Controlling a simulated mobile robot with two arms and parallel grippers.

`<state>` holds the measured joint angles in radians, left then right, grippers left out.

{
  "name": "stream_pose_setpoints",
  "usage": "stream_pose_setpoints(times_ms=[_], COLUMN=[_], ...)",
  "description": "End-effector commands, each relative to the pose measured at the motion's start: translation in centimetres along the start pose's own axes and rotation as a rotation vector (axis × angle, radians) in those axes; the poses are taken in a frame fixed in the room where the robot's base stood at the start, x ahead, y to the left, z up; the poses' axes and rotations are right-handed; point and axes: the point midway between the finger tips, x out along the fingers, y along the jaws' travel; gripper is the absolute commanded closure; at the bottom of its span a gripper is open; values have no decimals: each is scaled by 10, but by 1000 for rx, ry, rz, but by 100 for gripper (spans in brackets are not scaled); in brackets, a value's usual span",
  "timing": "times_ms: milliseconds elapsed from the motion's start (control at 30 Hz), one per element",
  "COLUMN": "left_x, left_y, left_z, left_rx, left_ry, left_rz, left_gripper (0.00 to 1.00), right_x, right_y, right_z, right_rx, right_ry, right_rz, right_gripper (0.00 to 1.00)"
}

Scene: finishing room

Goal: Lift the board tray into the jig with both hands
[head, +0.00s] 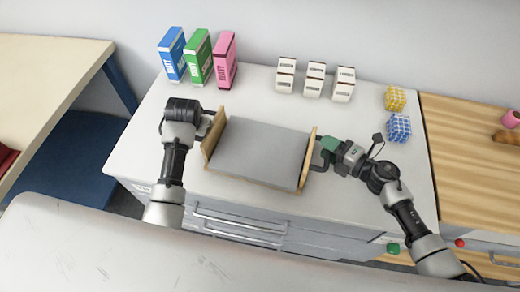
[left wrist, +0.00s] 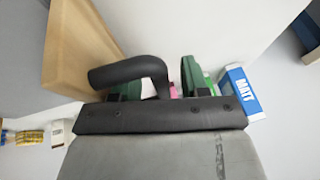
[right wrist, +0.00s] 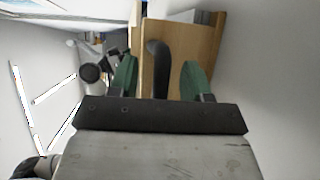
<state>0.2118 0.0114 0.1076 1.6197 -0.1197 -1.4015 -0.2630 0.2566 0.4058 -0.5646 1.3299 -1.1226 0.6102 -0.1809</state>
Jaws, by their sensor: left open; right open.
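The board tray (head: 258,150) lies flat on the white counter, with a grey base, upright wooden ends and a dark handle on each end. My left gripper (head: 207,124) is at its left end; in the left wrist view the open green fingers (left wrist: 158,84) stand on either side of part of the black handle (left wrist: 128,74). My right gripper (head: 324,152) is at the right end; in the right wrist view its open fingers (right wrist: 160,80) have the other handle (right wrist: 156,62) between them. I cannot make out a jig in any view.
Blue (head: 172,54), green (head: 198,57) and pink (head: 225,60) boxes stand behind the tray. Several small white boxes (head: 315,80) stand at the back. A yellow cube (head: 395,98) and a blue cube (head: 397,128) sit at the right. A wooden worktop (head: 470,170) adjoins the counter.

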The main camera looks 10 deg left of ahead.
Motion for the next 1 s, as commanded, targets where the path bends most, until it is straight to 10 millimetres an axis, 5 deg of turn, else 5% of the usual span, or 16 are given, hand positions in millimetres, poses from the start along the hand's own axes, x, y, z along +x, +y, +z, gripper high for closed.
stream_pose_setpoints(times_ms=[200,500,1000], left_x=[0,0,0], left_y=[0,0,0], left_z=[0,0,0], left_rx=[0,0,0], left_ry=[0,0,0], left_rz=[0,0,0], left_gripper=[56,100,100], right_x=[0,0,0], right_y=[0,0,-1], right_z=[0,0,0], right_rx=[0,0,2], right_ry=[0,0,0], right_rz=[0,0,-2], right_gripper=[53,99,100])
